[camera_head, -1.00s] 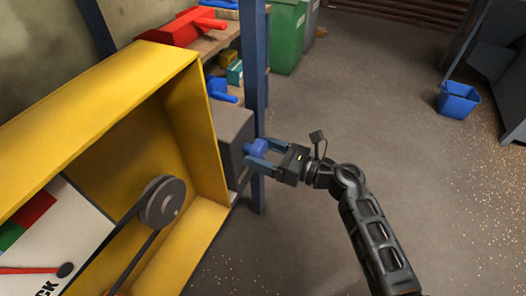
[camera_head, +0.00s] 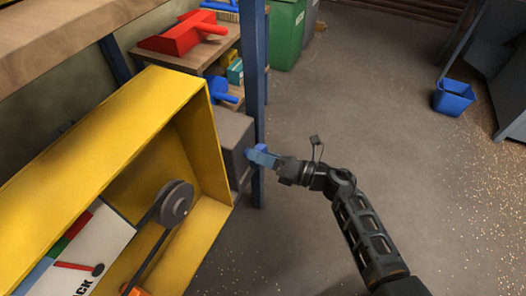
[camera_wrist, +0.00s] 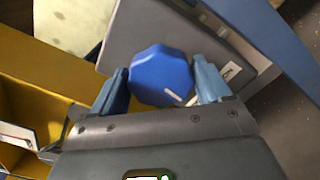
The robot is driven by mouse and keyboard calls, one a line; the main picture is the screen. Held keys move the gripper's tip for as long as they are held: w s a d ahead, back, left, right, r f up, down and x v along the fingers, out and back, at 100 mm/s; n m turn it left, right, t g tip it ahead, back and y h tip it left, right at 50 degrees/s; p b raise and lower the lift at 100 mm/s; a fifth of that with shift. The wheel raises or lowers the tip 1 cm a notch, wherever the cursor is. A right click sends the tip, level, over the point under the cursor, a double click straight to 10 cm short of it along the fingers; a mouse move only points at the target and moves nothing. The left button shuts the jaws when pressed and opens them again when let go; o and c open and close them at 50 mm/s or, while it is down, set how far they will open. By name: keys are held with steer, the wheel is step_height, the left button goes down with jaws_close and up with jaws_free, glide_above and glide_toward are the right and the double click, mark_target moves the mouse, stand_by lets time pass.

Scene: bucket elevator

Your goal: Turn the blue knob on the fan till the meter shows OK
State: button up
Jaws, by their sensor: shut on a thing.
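The blue, many-sided knob (camera_wrist: 160,76) sits on the side of a grey box (camera_head: 234,142), which seems to be the fan. My gripper (camera_head: 263,157) is shut on the knob, with one blue finger on each side of it in the wrist view. In the head view the fingers mostly hide the knob. The meter (camera_head: 100,238) is a white plate at the lower left with red, green and blue bands. Its red needle (camera_head: 74,266) points left.
A yellow housing (camera_head: 120,120) with a grey pulley (camera_head: 174,203) and belt stands left of the grey box. A blue post (camera_head: 255,70) rises close beside the knob. The floor to the right is open, with a blue bucket (camera_head: 454,97) farther back.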

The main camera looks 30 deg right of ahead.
steer(key=shift+m, duration=0.6)
steer(key=shift+p, duration=0.3)
steer(key=o, duration=1)
steer(key=shift+c, duration=0.2)
steer(key=v, duration=0.8)
steer(key=shift+p, duration=0.45)
